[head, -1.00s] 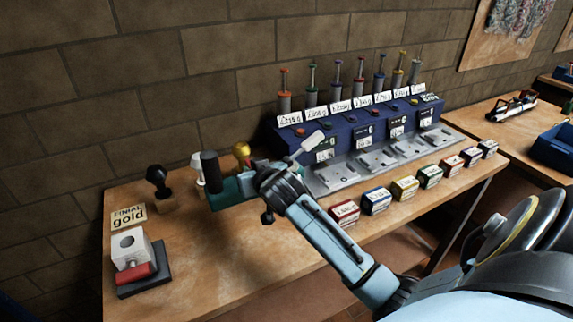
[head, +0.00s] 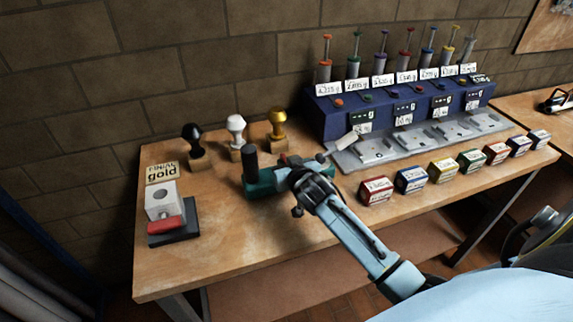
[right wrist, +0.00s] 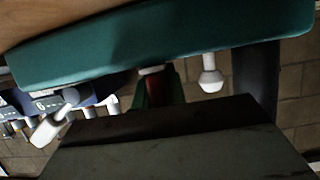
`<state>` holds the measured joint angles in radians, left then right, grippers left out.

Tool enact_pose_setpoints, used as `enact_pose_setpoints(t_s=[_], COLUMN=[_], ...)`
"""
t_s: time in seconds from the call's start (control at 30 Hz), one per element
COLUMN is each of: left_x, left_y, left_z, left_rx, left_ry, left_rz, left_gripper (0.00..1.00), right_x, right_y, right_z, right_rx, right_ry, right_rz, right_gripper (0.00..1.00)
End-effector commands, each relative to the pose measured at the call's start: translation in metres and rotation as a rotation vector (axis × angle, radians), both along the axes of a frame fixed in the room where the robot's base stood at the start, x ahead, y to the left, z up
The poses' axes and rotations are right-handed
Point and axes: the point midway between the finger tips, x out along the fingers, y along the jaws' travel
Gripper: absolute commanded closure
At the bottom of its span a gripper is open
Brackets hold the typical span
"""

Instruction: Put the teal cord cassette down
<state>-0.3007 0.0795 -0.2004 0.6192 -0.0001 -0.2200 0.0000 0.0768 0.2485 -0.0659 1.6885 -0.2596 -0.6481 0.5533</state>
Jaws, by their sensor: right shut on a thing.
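The teal cord cassette (head: 262,184) is in my right gripper (head: 296,172), over the left part of the wooden workbench. A black upright cylinder (head: 249,163) stands at its left end. In the right wrist view the teal body (right wrist: 165,40) spans the top, with the dark gripper part (right wrist: 180,145) below it. My right gripper is shut on the cassette. My wrist hides part of the cassette's right end. I cannot tell whether its underside touches the workbench (head: 215,245). My left gripper is not in view.
Black (head: 195,140), white (head: 236,132) and gold (head: 278,130) finials stand behind the cassette. A white block on a dark base (head: 162,202) sits left. Several small coloured boxes (head: 411,180) line the front right, before a blue rack (head: 400,110). The front left bench is clear.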

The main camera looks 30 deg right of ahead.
Motion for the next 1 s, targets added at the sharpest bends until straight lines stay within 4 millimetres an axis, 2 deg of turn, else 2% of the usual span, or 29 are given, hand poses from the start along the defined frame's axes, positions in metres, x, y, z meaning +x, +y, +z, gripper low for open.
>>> enact_pose_setpoints(t_s=[0.07, 0.1, 0.23, 0.57, 0.67, 0.77, 1.0], left_x=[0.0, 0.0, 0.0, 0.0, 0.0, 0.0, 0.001], left_y=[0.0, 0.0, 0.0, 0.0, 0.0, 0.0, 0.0], left_z=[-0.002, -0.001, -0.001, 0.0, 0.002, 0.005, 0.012], left_rx=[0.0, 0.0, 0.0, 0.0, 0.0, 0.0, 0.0], left_ry=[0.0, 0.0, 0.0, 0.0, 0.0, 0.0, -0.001], left_rz=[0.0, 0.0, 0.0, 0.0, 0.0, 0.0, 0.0], left_gripper=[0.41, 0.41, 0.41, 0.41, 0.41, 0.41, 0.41], right_x=[0.001, 0.0, 0.0, 0.0, -0.007, -0.02, -0.064], right_y=[0.0, 0.0, 0.0, 0.0, 0.002, 0.005, 0.015], right_z=[-0.001, -0.003, -0.002, 0.001, 0.003, 0.009, 0.027], right_rx=[-0.001, 0.0, 0.0, -0.001, 0.0, 0.002, 0.002], right_ry=[-0.003, 0.001, 0.001, 0.0, 0.002, 0.002, 0.003], right_rz=[0.0, 0.0, -0.001, 0.0, 0.0, 0.001, 0.0], right_gripper=[1.0, 0.83, 0.66, 0.66, 0.66, 0.66, 0.66])
